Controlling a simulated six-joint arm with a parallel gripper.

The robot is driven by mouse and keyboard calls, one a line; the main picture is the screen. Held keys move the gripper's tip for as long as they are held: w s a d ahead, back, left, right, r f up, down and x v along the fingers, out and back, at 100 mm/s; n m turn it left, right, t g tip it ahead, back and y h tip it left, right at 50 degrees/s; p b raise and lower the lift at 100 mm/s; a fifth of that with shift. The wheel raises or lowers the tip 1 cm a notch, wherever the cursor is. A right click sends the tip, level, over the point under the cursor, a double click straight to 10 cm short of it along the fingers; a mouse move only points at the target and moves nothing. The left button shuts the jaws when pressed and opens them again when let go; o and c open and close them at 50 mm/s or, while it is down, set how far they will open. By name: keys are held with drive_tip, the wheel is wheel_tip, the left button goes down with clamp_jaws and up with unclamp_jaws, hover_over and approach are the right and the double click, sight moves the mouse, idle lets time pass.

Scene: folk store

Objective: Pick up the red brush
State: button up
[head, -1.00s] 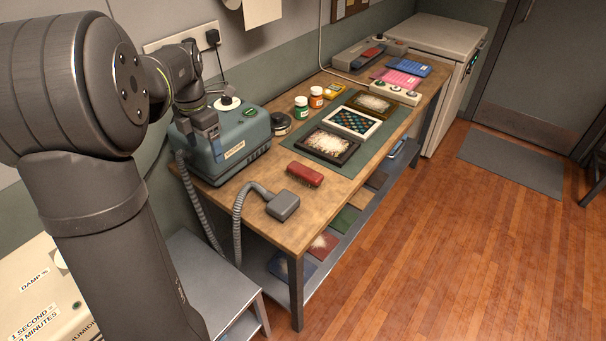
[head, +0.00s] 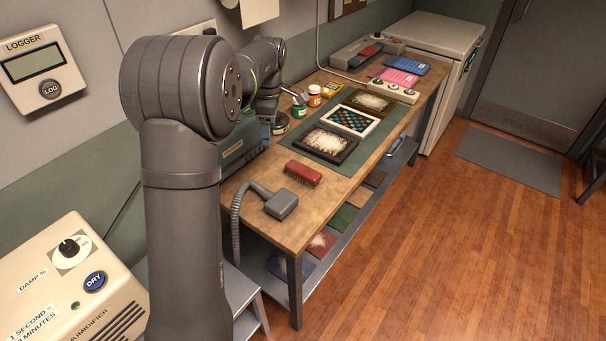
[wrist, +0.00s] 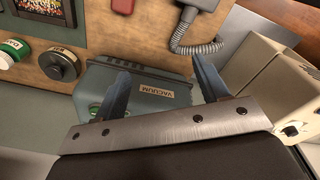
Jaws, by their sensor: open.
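The red brush (head: 302,173) lies on the wooden workbench, bristles down, just behind the grey vacuum nozzle (head: 282,205). In the wrist view only part of the brush (wrist: 123,5) shows, cut off by the top edge. My gripper (wrist: 158,68) is open and empty, its two fingers spread in front of the vacuum box (wrist: 150,92). The gripper is apart from the brush. In the head view my arm hides part of the vacuum box, and the fingers are hard to make out.
A framed tray of pale material (head: 326,145) lies on the green mat beyond the brush. Small jars (head: 299,108) stand along the wall side. The vacuum hose (head: 240,205) hangs over the bench's near end. Bare wood surrounds the brush.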

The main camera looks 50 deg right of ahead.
drive_tip(key=s+d+f+m, duration=0.2)
drive_tip(key=s+d+m, duration=0.4)
drive_tip(key=d, duration=0.3)
approach(303, 169)
drive_tip(key=shift+t, duration=0.3)
drive_tip(key=f, duration=0.2)
drive_tip(key=w+f, duration=0.1)
drive_tip(key=f, duration=0.2)
drive_tip(key=shift+d+f, duration=0.15)
drive_tip(key=shift+s+f, duration=0.1)
drive_tip(key=shift+f, duration=2.55)
drive_tip(key=c, duration=1.1)
drive_tip(key=shift+r, duration=0.1)
